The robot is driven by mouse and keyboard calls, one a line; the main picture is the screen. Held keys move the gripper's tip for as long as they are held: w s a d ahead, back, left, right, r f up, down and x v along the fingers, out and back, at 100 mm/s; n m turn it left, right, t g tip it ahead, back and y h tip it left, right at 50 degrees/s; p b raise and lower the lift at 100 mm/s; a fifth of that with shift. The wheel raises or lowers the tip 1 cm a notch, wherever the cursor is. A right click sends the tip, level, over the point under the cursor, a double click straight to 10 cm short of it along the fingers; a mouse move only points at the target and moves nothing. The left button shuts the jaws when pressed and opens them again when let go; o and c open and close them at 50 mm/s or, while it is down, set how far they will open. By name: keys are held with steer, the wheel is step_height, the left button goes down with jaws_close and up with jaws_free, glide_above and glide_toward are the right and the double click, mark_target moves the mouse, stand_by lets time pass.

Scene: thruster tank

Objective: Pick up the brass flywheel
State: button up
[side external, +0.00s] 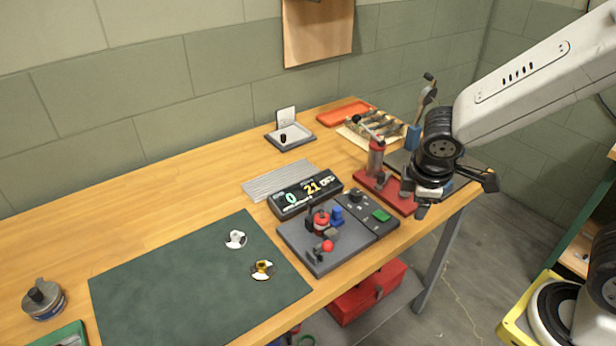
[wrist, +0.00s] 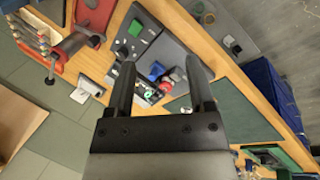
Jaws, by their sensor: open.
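The brass flywheel (side external: 262,270), a small gold-coloured piece with white and dark parts around it, lies on the dark green mat (side external: 150,290) in the side external view. My gripper (side external: 456,195) is open and empty, high at the right end of the bench and well away from the flywheel. Its two spread fingers (wrist: 161,62) show in the wrist view. There the mat (wrist: 245,95) is partly in sight on the right, and I cannot make out the flywheel.
A similar white piece (side external: 235,239) with a dark centre lies near the flywheel. A grey fixture plate (side external: 310,255) with red and blue parts and a digital display (side external: 305,193) stand right of the mat. A red press (side external: 376,160) stands near my gripper. The mat's left part is clear.

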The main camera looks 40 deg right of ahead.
steer(key=w+a+n+t+y, duration=0.1)
steer(key=w+a+n+t, duration=0.25)
steer(key=a+n, duration=0.5)
steer(key=w+a+r+n+t+y, duration=0.15)
steer(key=a+n+t, duration=0.25)
steer(key=a+n, duration=0.5)
steer(key=w+a+n+t+y, duration=0.1)
steer(key=w+a+n+t, duration=0.25)
steer(key=a+n, duration=0.55)
glide_toward(263, 268)
steer(key=shift+w+a+n+h, duration=0.15)
steer(key=shift+w+n+h, duration=0.2)
steer(key=shift+w, duration=0.5)
steer(key=shift+f, duration=0.5)
steer(key=shift+x, duration=3.95)
steer(key=shift+r, duration=0.15)
steer(key=shift+c, duration=0.2)
jaws_close()
